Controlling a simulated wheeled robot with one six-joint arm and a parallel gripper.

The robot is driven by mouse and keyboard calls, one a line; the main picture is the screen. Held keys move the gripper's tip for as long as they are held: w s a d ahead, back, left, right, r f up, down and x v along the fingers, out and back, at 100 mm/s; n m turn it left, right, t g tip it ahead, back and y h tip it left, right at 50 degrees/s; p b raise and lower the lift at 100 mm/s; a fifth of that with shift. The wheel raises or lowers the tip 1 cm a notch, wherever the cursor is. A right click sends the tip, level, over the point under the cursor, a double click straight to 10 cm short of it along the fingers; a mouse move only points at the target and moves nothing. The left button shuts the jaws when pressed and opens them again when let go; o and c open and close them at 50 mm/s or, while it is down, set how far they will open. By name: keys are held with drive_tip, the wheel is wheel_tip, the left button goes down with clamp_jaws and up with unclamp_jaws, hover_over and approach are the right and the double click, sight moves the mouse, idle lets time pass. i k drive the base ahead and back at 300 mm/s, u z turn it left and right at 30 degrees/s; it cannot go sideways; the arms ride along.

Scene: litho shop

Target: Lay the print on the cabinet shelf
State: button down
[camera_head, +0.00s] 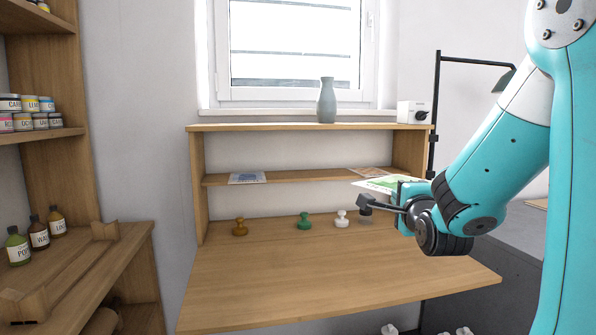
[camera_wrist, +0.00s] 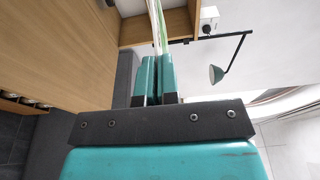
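My gripper (camera_head: 402,189) is shut on a print (camera_head: 378,184) with green on it and holds it out in front of the cabinet's right side, roughly level with the shelf. In the wrist view my gripper's teal fingers (camera_wrist: 157,62) are close together and the print (camera_wrist: 157,25) shows edge-on between them. The wooden cabinet shelf (camera_head: 300,177) runs under the cabinet top. A sheet (camera_head: 247,178) lies at its left end and another sheet (camera_head: 369,173) lies near its right end, partly behind the held print. The middle of the shelf is bare.
Brown (camera_head: 240,228), green (camera_head: 304,221) and white (camera_head: 342,219) knobbed stamps stand on the desk (camera_head: 320,268) below the shelf. A grey vase (camera_head: 326,102) and a white box (camera_head: 411,112) stand on the cabinet top. A lamp (camera_wrist: 217,74) hangs at right.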

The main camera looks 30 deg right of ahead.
sight(312, 174)
drive_tip(key=i, duration=1.35)
drive_tip(key=z, duration=0.15)
